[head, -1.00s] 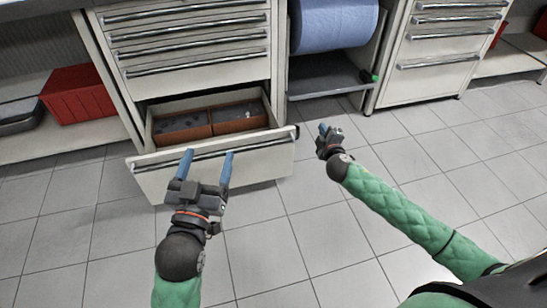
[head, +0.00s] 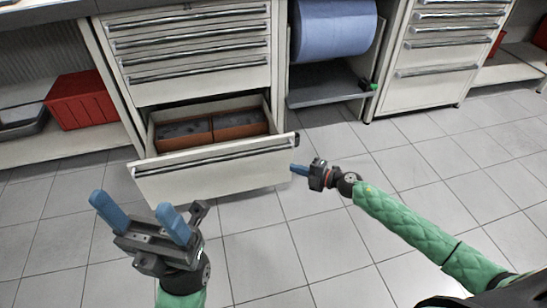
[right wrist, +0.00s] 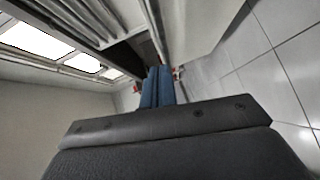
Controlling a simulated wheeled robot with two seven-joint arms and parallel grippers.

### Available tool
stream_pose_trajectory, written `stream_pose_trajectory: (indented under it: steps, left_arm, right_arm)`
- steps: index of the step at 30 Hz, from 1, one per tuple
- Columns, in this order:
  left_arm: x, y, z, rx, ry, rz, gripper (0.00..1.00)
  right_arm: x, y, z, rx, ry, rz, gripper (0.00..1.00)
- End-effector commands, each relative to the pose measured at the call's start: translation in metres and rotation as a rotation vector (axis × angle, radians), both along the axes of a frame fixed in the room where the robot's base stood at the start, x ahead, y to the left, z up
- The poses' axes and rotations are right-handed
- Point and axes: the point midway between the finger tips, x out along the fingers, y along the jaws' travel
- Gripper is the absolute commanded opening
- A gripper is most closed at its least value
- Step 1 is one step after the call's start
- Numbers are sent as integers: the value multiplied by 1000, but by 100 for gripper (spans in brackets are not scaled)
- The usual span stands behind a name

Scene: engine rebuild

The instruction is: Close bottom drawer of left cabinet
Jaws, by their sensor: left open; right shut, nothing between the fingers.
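The bottom drawer (head: 222,177) of the left cabinet (head: 190,85) is pulled out, and reddish-brown bins (head: 238,131) show inside it. My left gripper (head: 142,215) is open and empty, in front of the drawer's left part and apart from its handle (head: 205,156). My right gripper (head: 296,169) is shut and empty. Its fingertips are at the right end of the drawer front; I cannot tell whether they touch it. In the right wrist view the shut blue fingers (right wrist: 157,86) point toward the drawer and cabinet area.
The drawers above the bottom one are shut. A blue paper roll (head: 333,28) and a shelf (head: 325,84) are right of the cabinet, with another drawer cabinet (head: 435,75) beyond. A red bin (head: 80,99) sits on a low shelf at left. The tiled floor in front is clear.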

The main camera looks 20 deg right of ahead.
Motion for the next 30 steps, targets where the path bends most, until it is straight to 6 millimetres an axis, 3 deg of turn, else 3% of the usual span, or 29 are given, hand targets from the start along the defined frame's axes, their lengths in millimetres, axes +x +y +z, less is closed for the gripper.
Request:
stream_pose_trajectory:
  steps: [8, 23, 30]
  left_arm:
    - [0, -1, -3, -3, -1, -9, 71]
    - [1, -5, -16, 5, 2, -19, 71]
    - [2, -9, -32, 36, 14, -10, 71]
  right_arm:
    - [17, 16, -3, 9, 5, -3, 0]
    - [73, 73, -14, 10, 5, -4, 0]
    - [101, 71, -21, 9, 6, -5, 0]
